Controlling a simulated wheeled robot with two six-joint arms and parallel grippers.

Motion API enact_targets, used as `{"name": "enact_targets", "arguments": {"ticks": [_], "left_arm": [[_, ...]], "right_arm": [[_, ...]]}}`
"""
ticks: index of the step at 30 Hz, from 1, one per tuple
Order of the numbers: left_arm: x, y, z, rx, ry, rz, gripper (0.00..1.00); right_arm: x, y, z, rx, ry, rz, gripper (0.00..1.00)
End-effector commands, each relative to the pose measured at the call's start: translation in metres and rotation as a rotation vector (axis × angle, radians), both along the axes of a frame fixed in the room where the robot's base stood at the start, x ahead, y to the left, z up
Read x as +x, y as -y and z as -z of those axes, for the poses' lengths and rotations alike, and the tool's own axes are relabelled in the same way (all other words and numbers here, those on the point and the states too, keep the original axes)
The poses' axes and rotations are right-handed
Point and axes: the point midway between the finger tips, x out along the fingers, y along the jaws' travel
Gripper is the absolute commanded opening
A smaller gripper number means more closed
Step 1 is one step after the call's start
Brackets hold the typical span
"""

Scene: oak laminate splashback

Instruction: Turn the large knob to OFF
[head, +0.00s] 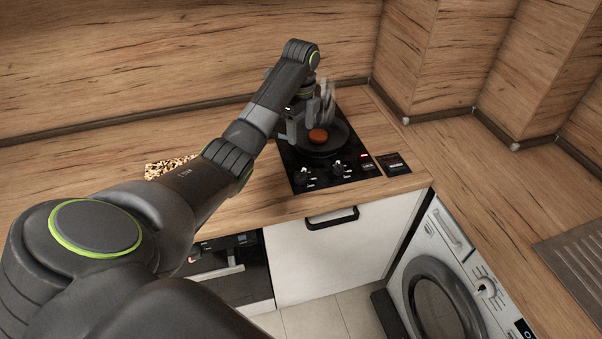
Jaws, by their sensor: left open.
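A black cooktop (323,183) is set in the wooden counter. Two dark knobs with light marks stand along its front: a left knob (303,176) and a right knob (338,169). I cannot tell from their size which is the large one, and their settings are too small to read. My left gripper (320,108) is open above the back of the cooktop, behind both knobs and apart from them. A dark round pan (333,147) with an orange-brown round item (318,135) in it lies just below the gripper. My right gripper is not in view.
A small dark panel (393,164) lies right of the cooktop. A speckled board (165,168) is partly hidden behind my left arm. A washing machine (440,275) with its own dial (487,288) stands front right. The right counter is mostly clear.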

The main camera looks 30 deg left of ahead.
Motion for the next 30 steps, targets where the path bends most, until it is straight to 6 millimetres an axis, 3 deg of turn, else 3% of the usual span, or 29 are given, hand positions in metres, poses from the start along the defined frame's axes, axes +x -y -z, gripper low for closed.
{"name": "enact_targets", "arguments": {"ticks": [15, 19, 21, 30], "left_arm": [[0.0, 0.0, 0.061, 0.001, 0.001, -0.002, 0.61], [-0.001, 0.0, 0.09, -0.001, -0.004, -0.003, 0.61], [-0.001, 0.001, 0.098, -0.001, -0.005, -0.004, 0.61], [-0.001, 0.0, 0.153, -0.001, -0.002, -0.003, 0.61]], "right_arm": [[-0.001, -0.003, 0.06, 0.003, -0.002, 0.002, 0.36], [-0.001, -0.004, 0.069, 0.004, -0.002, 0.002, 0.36], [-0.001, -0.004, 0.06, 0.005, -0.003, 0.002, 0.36], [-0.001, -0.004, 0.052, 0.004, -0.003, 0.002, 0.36]]}}
